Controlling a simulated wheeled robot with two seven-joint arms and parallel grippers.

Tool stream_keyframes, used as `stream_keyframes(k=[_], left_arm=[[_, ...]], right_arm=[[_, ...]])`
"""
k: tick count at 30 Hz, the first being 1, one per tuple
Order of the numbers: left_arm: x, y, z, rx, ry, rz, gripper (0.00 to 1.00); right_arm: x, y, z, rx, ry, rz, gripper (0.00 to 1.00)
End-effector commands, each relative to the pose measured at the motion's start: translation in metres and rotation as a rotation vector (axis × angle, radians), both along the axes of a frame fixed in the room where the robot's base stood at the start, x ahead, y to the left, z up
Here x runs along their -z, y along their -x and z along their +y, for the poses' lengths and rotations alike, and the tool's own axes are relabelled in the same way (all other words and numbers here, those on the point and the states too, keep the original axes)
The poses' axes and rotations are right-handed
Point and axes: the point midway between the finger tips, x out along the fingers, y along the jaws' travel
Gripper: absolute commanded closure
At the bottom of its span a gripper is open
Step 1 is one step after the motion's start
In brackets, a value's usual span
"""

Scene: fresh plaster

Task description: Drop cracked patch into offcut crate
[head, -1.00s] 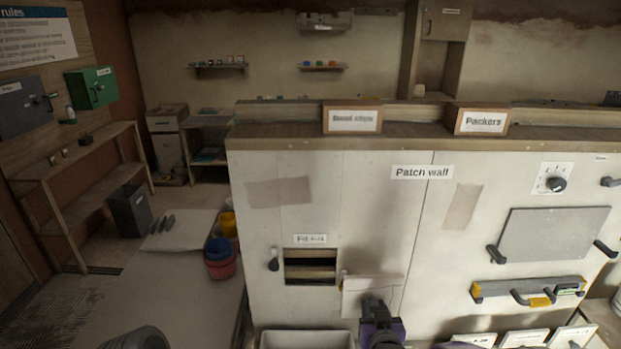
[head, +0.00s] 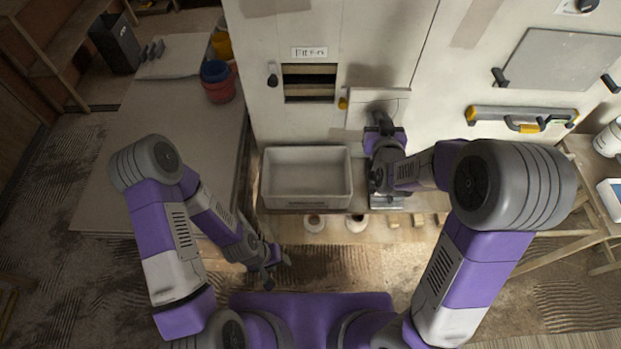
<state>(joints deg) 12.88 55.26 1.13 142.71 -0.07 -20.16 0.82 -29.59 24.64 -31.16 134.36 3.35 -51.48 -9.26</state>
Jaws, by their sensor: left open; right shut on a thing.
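The pale square patch (head: 396,98) is at the lower part of the patch wall, just right of a small yellow piece. My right gripper (head: 379,121) is in front of the patch and shut on it; its fingertips are partly hidden by my own wrist. I cannot make out cracks in the patch. The offcut crate (head: 307,204), a pale grey open bin, stands below and left of the patch and looks empty. My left gripper (head: 279,263) is open and empty, low in front of the crate and apart from it.
The patch wall (head: 385,45) has a slotted opening (head: 309,83) with a black knob to its left. A grey board and a yellow level (head: 525,117) are at right. Red and blue buckets (head: 220,85) stand left. My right forearm passes right of the crate.

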Motion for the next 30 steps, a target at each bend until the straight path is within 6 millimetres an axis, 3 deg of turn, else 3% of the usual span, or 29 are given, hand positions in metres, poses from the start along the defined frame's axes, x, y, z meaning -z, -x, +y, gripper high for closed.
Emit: stream_keyframes(k=[8,13,17,24,30], left_arm=[[0.000,0.000,0.000,0.000,0.000,0.000,0.57],[0.012,0.000,0.000,0.000,0.000,0.000,0.57],[0.033,0.000,0.000,0.000,0.000,0.000,0.57],[0.078,0.000,0.000,0.000,0.000,0.000,0.57],[0.102,0.000,0.000,0.000,0.000,0.000,0.57]], right_arm=[[0.000,0.000,0.001,-0.001,0.000,-0.002,0.93],[0.019,-0.006,0.016,-0.015,-0.001,0.000,0.93],[0.059,-0.013,0.049,-0.044,-0.002,0.004,0.93],[0.156,-0.014,0.121,-0.059,-0.004,0.009,0.93],[0.213,-0.004,0.159,-0.026,-0.003,0.004,0.93]])
